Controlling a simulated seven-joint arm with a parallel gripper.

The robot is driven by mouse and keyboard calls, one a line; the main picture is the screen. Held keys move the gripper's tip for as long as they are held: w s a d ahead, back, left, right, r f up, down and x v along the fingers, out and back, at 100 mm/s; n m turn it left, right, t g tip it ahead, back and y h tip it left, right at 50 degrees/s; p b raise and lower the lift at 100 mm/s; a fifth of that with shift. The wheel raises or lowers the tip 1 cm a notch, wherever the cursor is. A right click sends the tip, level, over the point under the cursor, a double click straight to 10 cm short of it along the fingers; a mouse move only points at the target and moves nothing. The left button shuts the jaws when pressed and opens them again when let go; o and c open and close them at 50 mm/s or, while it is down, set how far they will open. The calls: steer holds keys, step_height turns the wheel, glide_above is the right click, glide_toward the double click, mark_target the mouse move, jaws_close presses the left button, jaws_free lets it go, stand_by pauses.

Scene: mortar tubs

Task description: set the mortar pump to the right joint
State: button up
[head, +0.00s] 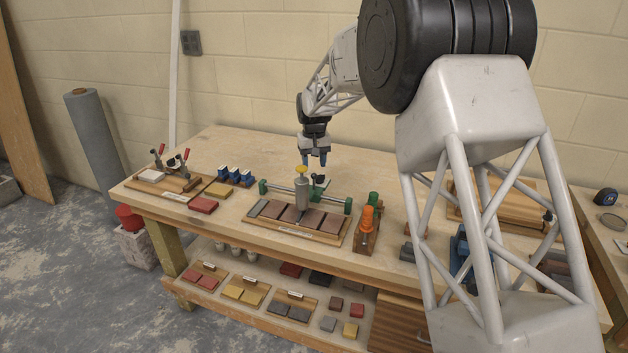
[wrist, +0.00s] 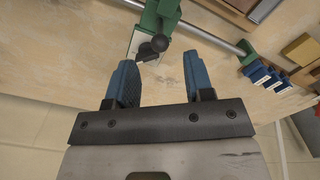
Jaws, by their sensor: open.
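The mortar pump (head: 302,191) is a grey upright cylinder with a yellow top. It stands at a rail (head: 334,203) with green end blocks, its nozzle pointing down over a row of brown tiles (head: 311,218) on a wooden board. Which joint the nozzle meets is too small to tell. A black knob (head: 319,179) sits just right of the pump; a black ball knob (wrist: 160,43) also shows in the wrist view, by a green part. My gripper (head: 316,160) is open and empty, above and slightly right of the pump. Its blue fingers (wrist: 158,78) stand apart, and the pump is not clearly visible there.
An orange-and-green tool (head: 368,218) stands right of the tile board. Small blue blocks (head: 234,176) and a red block (head: 203,205) lie to the left, near a board with red-handled clamps (head: 170,160). The bench behind the rail is mostly clear.

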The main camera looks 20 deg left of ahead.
mark_target(314, 179)
steer(key=shift+f, duration=3.45)
jaws_close()
